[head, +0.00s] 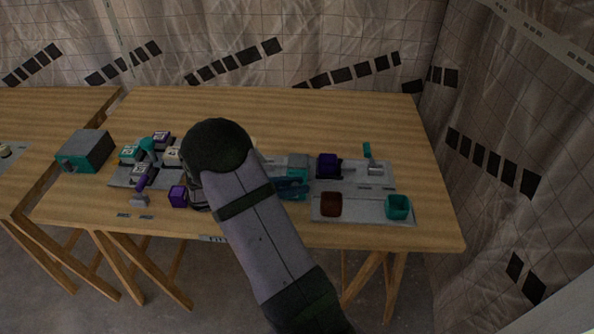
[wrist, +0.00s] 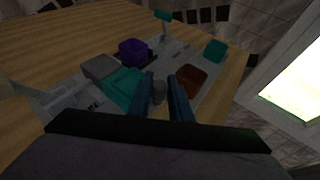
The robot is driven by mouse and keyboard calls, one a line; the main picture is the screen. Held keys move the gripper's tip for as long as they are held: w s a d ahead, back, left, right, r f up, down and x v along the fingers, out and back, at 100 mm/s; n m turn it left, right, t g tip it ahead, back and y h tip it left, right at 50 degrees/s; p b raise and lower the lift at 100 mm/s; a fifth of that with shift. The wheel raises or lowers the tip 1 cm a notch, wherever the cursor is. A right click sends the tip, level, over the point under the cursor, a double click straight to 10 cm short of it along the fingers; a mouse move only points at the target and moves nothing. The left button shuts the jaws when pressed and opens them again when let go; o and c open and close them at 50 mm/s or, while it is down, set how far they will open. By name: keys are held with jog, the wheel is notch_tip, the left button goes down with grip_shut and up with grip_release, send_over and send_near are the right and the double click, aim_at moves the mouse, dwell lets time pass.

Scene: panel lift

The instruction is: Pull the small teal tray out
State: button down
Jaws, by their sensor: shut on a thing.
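The small teal tray (wrist: 122,88) extends from a grey housing (wrist: 100,68) in the wrist view. In the head view the teal and grey unit (head: 298,162) shows just right of my arm, partly covered by it. My gripper (wrist: 161,84) has its two dark blue fingers on either side of a small grey knob (wrist: 159,93) at the tray's near end, and is shut on it. In the head view my gripper (head: 292,188) is beside the teal unit, low over the table. How far the tray is out is hard to tell.
A purple block (head: 328,164), a teal-topped lever (head: 368,158), a brown open bin (head: 331,205) and a teal open bin (head: 398,207) stand on grey plates to the right. A grey and teal box (head: 85,151) and several small blocks stand left. The table's back is clear.

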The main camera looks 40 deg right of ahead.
jog(key=shift+s+a+f, duration=0.25)
jog(key=shift+f, duration=0.15)
jog(key=c, duration=1.6)
grip_release()
jog(key=shift+a, duration=0.1)
jog(key=shift+r, duration=0.1)
jog(key=shift+w+a+r, duration=0.25)
jog(key=shift+a, duration=0.35)
jog(key=shift+r+b+v, duration=0.15)
jog(key=shift+b+v, duration=0.15)
jog(key=shift+v, duration=1.2)
jog(key=shift+r+b+v, duration=0.15)
jog(key=shift+b+v, duration=0.1)
jog(key=shift+v, duration=1.25)
jog(key=shift+s+d, duration=0.1)
jog(key=shift+s, duration=0.05)
